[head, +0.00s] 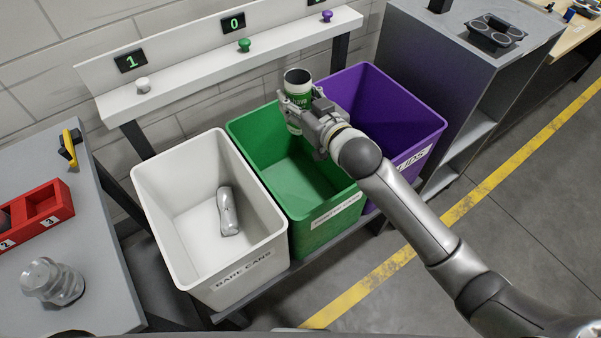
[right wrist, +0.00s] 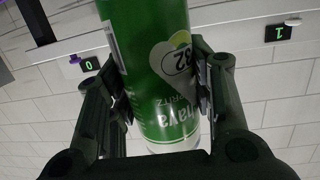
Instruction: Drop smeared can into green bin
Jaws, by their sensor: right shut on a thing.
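A green and white printed can (head: 298,97) is held upright by my right gripper (head: 310,117), above the back part of the green bin (head: 329,218). In the right wrist view the can (right wrist: 156,60) sits between both fingers (right wrist: 160,90), which touch its sides. Its label shows a white heart shape and lettering; I cannot tell any smear. The green bin's visible floor is empty, though my right arm hides part of it. My left gripper is not in view.
A white bin (head: 168,215) labelled "BARE CANS" stands left, with a bare can (head: 228,212) lying inside. A purple bin (head: 410,112) stands right. A shelf (head: 195,68) with counters and buttons is behind. A red tray (head: 45,205) and clear jar (head: 52,282) stand on the left table.

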